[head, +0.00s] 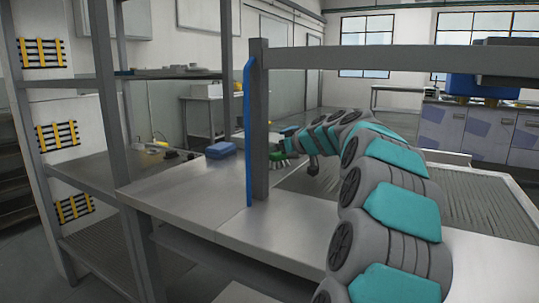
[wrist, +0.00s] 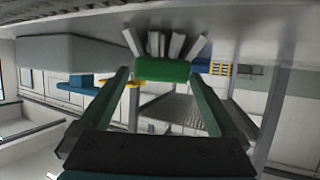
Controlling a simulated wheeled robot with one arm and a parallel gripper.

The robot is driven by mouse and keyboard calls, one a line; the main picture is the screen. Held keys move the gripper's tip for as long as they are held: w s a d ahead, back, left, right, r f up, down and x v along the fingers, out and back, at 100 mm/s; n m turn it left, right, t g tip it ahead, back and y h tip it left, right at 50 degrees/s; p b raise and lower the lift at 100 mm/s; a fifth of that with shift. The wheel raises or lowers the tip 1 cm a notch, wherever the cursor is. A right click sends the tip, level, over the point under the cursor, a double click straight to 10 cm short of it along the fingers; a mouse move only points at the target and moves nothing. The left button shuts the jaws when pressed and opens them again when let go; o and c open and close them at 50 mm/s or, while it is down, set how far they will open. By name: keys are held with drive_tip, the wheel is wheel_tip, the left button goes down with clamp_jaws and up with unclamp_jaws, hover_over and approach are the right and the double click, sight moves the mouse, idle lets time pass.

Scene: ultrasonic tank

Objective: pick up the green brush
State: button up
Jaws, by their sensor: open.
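The green brush (wrist: 162,70) is in the middle of the wrist view, with pale bristles fanning up toward the steel surface at the top of that picture. My gripper (wrist: 158,76) is open, with one finger on each side of the green body. I cannot tell whether the fingers touch it. In the head view the brush (head: 279,157) is a small green patch just right of the grey post, low over the bench.
A grey post (head: 259,120) with a blue strip (head: 250,130) rises from the steel bench (head: 195,190) close to the brush. A blue box (head: 221,150) lies left of the post. A ribbed basin (head: 470,205) is on the right. The front bench surface is clear.

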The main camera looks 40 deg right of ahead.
drive_tip(key=shift+x, duration=1.25)
clamp_jaws()
drive_tip(key=shift+r, duration=0.15)
